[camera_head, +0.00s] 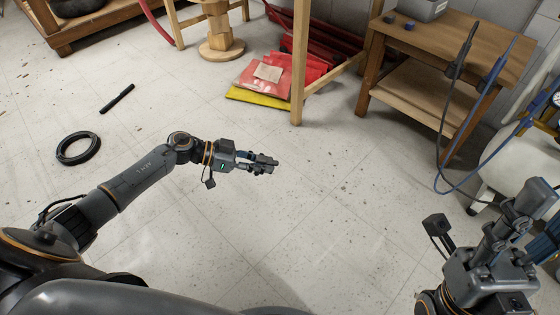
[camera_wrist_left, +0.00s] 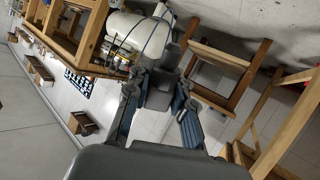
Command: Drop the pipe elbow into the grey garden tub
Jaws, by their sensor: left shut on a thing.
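My left gripper (camera_head: 262,163) reaches over open floor in the middle of the head view. It is shut on a small dark grey piece (camera_head: 266,160), which looks like the pipe elbow, held off the floor. In the left wrist view the grey piece (camera_wrist_left: 160,92) shows between the two fingers; its bend is hard to make out. My right gripper (camera_head: 508,228) is at the lower right of the head view, and its finger gap is unclear.
A black coiled ring (camera_head: 78,148) and a short black rod (camera_head: 117,98) lie on the floor at left. Red and yellow bags (camera_head: 268,82) lie at the back. The wooden table (camera_head: 455,48) stands at right with cables hanging down. The middle floor is clear.

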